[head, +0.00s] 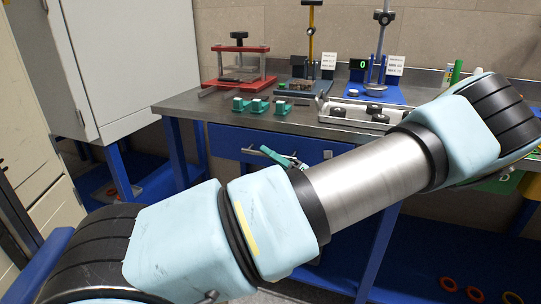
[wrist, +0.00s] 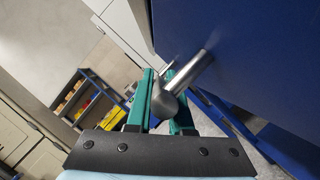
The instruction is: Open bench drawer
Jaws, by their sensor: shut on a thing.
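The bench drawer (head: 232,141) has a blue front under the metal worktop and looks flush with the bench. Its handle (wrist: 190,72) is a round metal bar, and in the wrist view the blue drawer front (wrist: 240,50) fills the upper right. My gripper (wrist: 160,92) has green fingers and is shut on the handle, with the bar's rounded end between them. In the head view my gripper (head: 279,157) shows small in front of the drawer. My arm hides the drawer's lower right part.
A grey cabinet (head: 130,60) is at left. A blue shelf rack (wrist: 88,98) shows in the wrist view.

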